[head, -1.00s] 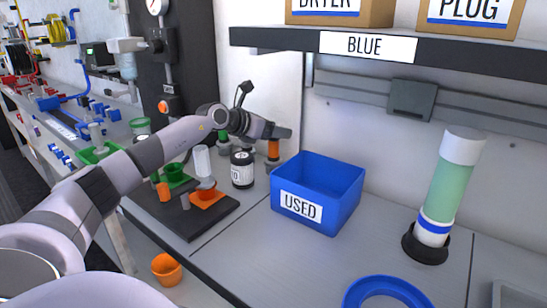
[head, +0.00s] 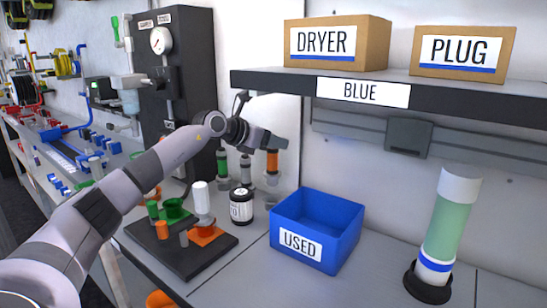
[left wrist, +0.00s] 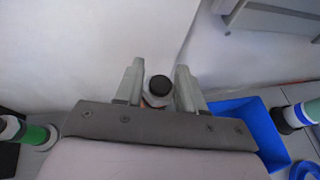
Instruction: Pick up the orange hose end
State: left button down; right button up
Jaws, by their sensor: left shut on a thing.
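The orange hose end (head: 272,161) is upright near the back wall in the head view, directly under my left gripper (head: 279,144). My left gripper is shut on its upper part, and the fingers cover its top. A grey fitting (head: 272,181) is visible below the orange part; I cannot tell whether the two touch. My right gripper is out of view.
Green (head: 222,162) and grey (head: 245,166) upright ends stand just left of the orange one. A blue USED bin (head: 345,248) is in front to the right. A labelled bottle (head: 241,206) and a dark tray (head: 190,259) stand nearer. A shelf (head: 270,80) overhangs at right.

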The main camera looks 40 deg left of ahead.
pick_arm(q)
notch_tip(320, 180, up, 13)
jog(key=p, duration=0.2)
jog(key=shift+s, duration=0.1)
